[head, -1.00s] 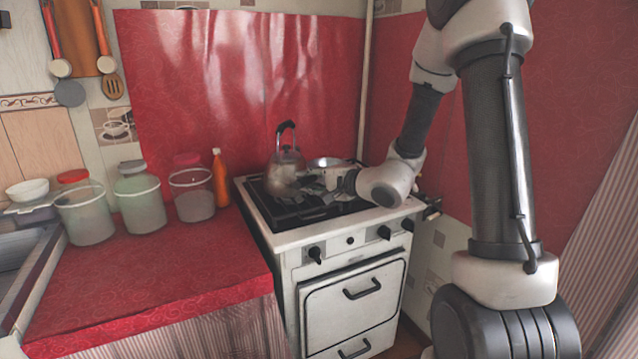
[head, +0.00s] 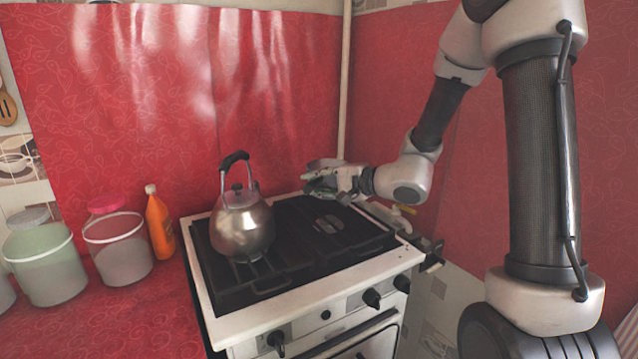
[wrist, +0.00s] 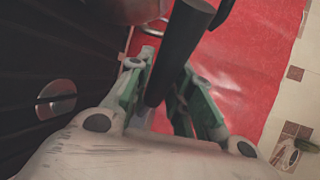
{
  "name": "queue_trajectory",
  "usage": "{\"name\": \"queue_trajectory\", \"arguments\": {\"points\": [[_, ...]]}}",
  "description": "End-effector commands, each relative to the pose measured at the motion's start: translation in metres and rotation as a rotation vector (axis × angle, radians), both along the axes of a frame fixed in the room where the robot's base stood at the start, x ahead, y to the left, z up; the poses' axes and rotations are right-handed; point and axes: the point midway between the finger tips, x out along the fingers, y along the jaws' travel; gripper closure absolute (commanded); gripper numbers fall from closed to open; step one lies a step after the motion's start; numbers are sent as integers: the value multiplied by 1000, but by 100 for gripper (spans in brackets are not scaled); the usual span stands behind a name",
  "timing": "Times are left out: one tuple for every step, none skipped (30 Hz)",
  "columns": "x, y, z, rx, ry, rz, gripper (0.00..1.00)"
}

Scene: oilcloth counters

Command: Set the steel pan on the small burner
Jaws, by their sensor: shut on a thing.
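The steel pan (head: 325,163) shows as a silver rim at the back right of the stove, partly hidden behind my gripper (head: 320,184). In the wrist view my gripper's green fingers (wrist: 163,85) are shut around the pan's dark round handle (wrist: 178,50). A piece of the pan's metal body (wrist: 135,10) shows at that view's top edge. I cannot tell whether the pan touches the stove top (head: 225,320). A flat burner cap (head: 328,224) lies bare in front of the gripper; a round cap also shows in the wrist view (wrist: 56,98).
A steel kettle (head: 242,225) with a raised black handle stands on the stove's left side. An orange bottle (head: 160,225) and lidded jars (head: 117,250) stand on the red counter left of it. The red wall (head: 270,100) is close behind the stove. The stove's front right is clear.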

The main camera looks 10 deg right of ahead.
Motion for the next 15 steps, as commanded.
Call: {"name": "queue_trajectory", "arguments": {"points": [[0,0,-1,0,-4,1,100],[1,0,-3,1,-3,1,100],[1,0,-6,1,-3,0,100],[1,0,-9,1,-1,0,100],[1,0,-12,1,-2,1,100],[1,0,-15,2,-2,1,100],[1,0,-19,2,-3,1,100],[1,0,-22,1,-2,1,100],[1,0,-26,1,-1,0,100],[1,0,-29,1,-1,0,100],[1,0,-33,2,-2,0,100],[1,0,-37,2,-2,1,100],[1,0,-39,2,-3,1,100],[1,0,-42,1,-2,0,100],[1,0,-46,1,-1,0,100]]}}
